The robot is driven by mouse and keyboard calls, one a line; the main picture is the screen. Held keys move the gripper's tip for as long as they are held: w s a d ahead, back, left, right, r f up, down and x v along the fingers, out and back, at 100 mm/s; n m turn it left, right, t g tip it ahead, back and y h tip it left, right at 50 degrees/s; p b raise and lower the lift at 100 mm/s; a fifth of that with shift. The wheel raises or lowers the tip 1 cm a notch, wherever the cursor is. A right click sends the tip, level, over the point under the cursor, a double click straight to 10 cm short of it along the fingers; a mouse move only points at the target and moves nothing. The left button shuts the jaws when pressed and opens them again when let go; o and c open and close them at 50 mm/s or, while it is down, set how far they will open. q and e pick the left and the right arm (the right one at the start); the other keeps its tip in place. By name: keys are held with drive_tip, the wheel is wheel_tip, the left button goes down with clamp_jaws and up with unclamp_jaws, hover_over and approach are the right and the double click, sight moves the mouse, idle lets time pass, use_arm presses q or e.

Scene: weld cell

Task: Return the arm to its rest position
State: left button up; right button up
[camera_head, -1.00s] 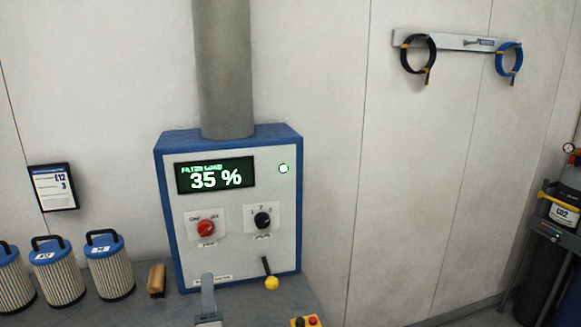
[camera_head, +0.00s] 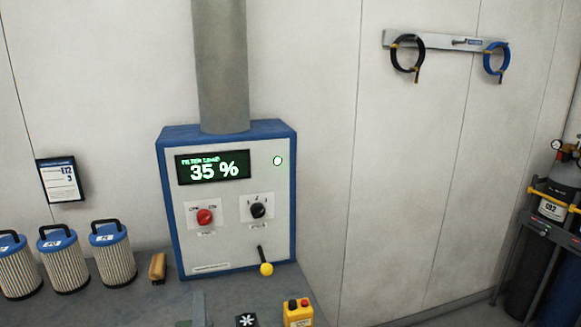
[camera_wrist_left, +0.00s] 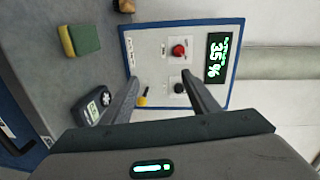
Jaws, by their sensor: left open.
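My left gripper (camera_wrist_left: 161,78) is open in the left wrist view, with nothing between its fingers. Its fingers point toward the lower part of the blue-edged control box (camera_wrist_left: 150,60), apart from it as far as I can tell. In the head view only a grey sliver at the bottom edge, perhaps a finger of it, shows below the control box (camera_head: 182,255). The box's display (camera_head: 212,167) reads 35 %, with a red knob (camera_head: 204,217), a black selector (camera_head: 258,210) and a yellow-tipped lever (camera_head: 266,268) below. My right gripper is not in view.
Filter cartridges (camera_head: 113,262) and a brush (camera_head: 157,267) stand left on the bench. A yellow button box (camera_head: 298,313) and dark meter (camera_head: 246,320) are at the front. A sponge (camera_wrist_left: 83,40) lies on the bench. Gas cylinders (camera_head: 560,190) stand far right; hoses (camera_head: 407,58) hang on the wall.

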use_arm(q)
drive_tip(key=s+a+f+n+g+h, duration=0.2)
drive_tip(key=s+f+n+g, duration=0.2)
drive_tip(key=s+f, duration=0.65)
drive_tip(key=s+a+f+n+g+h, duration=0.1)
drive_tip(key=s+a+f+n+g, duration=0.3)
drive_tip(key=s+f, duration=0.6)
drive_tip(key=s+d+f+n+g+h, duration=0.2)
drive_tip(key=s+f+n+g, duration=0.4)
drive_tip(key=s, duration=0.7)
wheel_tip(320, 180, down, 32)
drive_tip(key=m+b, duration=0.2)
drive_tip(key=b, duration=0.3)
drive_tip(key=s+a+f+g+b, duration=0.1)
drive_tip(key=s+a+f+b, duration=0.2)
drive_tip(key=s+f, duration=1.6)
wheel_tip(320, 180, down, 4)
drive_tip(key=shift+a+r+m+b, duration=0.1)
drive_tip(key=shift+a+m+b, duration=0.15)
drive_tip(key=shift+b, duration=0.2)
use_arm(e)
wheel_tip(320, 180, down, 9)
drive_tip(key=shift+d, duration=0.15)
use_arm(q)
drive_tip(key=shift+s, duration=0.1)
drive_tip(key=shift+c, duration=0.3)
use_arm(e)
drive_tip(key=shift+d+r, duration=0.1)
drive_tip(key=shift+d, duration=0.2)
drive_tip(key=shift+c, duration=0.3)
